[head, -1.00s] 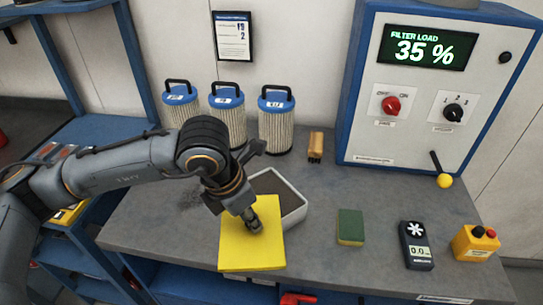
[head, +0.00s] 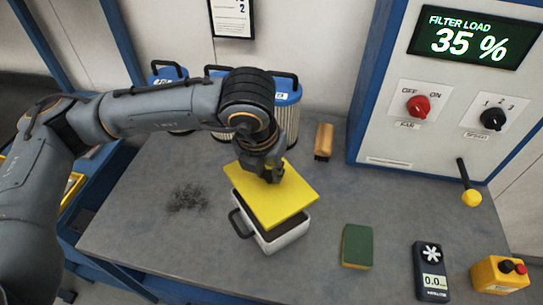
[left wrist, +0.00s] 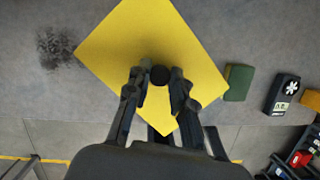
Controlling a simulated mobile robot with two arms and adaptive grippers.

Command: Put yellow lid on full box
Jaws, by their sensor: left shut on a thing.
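The yellow lid (head: 262,203) is a flat square plate, held over the box in the head view. It also fills the upper middle of the left wrist view (left wrist: 150,40). My left gripper (head: 273,176) is shut on its dark knob (left wrist: 159,75). The light grey box (head: 285,238) stands on the bench under the lid, with a black handle at its left. Its near wall and a strip of dark filling show below the lid's front edge; the rest is hidden. The lid looks raised above the rim. My right gripper is in neither view.
Dark dust (head: 188,197) lies left of the box. A green sponge (head: 357,246), a meter (head: 431,272) and a yellow button box (head: 499,275) are at the right. A brush (head: 323,141) and blue-topped filters (head: 289,95) stand behind. Bench between box and sponge is clear.

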